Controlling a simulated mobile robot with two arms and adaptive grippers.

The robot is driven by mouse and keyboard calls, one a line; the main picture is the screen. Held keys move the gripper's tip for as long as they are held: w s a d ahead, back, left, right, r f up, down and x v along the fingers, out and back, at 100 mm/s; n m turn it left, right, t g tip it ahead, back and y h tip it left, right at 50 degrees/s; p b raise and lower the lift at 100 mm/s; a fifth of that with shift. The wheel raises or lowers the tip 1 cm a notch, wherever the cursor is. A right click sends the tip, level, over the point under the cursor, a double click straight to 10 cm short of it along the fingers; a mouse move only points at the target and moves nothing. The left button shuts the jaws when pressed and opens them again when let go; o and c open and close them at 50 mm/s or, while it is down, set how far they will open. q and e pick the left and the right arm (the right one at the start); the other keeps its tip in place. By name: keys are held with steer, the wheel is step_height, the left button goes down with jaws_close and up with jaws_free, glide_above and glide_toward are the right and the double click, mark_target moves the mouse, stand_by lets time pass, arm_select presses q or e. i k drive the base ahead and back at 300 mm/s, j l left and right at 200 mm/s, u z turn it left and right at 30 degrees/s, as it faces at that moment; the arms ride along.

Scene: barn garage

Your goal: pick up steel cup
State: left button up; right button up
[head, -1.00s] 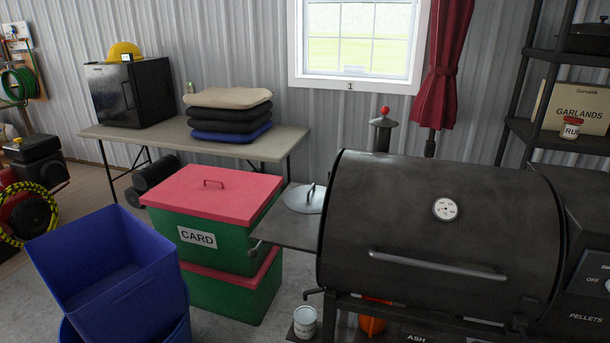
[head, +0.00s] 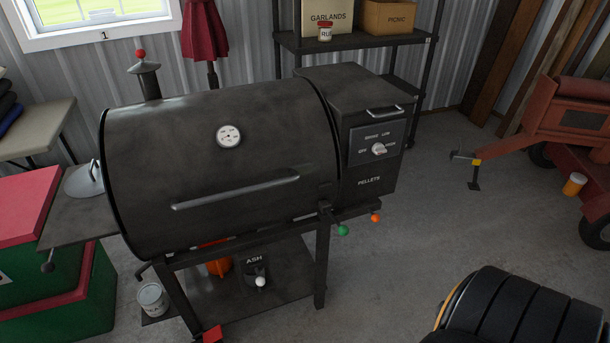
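I cannot make out a steel cup for certain. A small light-grey metal-looking can (head: 152,298) stands low at the left front leg of the black pellet grill (head: 235,165). A dark container marked ASH (head: 254,268) stands on the grill's lower shelf, with a small white ball in front of it. A silver lid with a handle (head: 84,180) lies on the grill's left side shelf. Neither of my grippers shows in the head view.
A black shelf rack (head: 350,40) with boxes and a jar stands behind the grill. A red machine (head: 570,125) with wheels is at right.

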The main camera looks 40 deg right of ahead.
mark_target(250, 277)
steer(key=z, duration=0.85)
steer(key=k+l+u, duration=0.1)
steer(key=u, duration=0.3)
steer(key=k+u, duration=0.55)
steer(key=u, duration=0.25)
